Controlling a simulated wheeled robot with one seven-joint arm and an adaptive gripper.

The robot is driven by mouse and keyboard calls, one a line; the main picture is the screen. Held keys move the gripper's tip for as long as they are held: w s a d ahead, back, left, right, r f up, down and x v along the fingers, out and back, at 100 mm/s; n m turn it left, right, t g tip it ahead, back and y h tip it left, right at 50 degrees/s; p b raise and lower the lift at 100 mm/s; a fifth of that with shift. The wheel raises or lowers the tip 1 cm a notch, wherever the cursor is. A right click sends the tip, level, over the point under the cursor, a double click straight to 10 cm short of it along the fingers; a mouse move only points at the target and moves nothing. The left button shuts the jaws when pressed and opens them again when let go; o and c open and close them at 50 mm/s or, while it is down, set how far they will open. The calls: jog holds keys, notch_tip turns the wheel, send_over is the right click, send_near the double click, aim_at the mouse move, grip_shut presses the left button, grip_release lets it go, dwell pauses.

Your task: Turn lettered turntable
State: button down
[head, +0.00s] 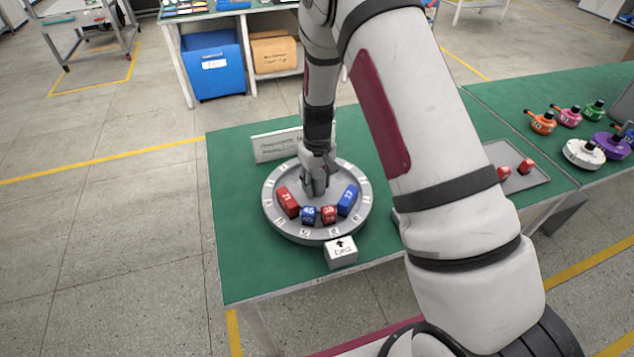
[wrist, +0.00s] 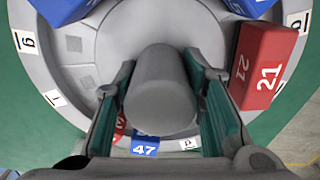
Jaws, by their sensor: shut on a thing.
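The grey lettered turntable (head: 282,226) lies on the green table, with white letter tags around its rim. It also shows in the wrist view (wrist: 38,78). Its central grey knob (wrist: 162,85) stands between the fingers of my gripper (wrist: 165,130). In the head view my gripper (head: 315,190) points down at the turntable's middle, shut on the knob. On the turntable sit a long red block 21 (head: 287,202), a blue block (head: 309,214), a red block (head: 329,214) and a long blue block (head: 348,200). A white arrow marker (head: 341,252) stands at the turntable's front edge.
A white sign (head: 275,146) stands behind the turntable, partly hidden by my arm. A grey tray (head: 520,165) with red pieces lies to the right. Coloured round parts (head: 584,152) stand on the right-hand table. The green table's front left (head: 235,275) is clear.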

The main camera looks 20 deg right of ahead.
jog(key=shift+m, duration=0.4)
jog(key=shift+m+b, duration=0.55)
jog(key=shift+m, duration=1.95)
jog(key=c, duration=1)
grip_release()
notch_tip(320, 180, up, 12)
jog(key=shift+r, duration=0.1)
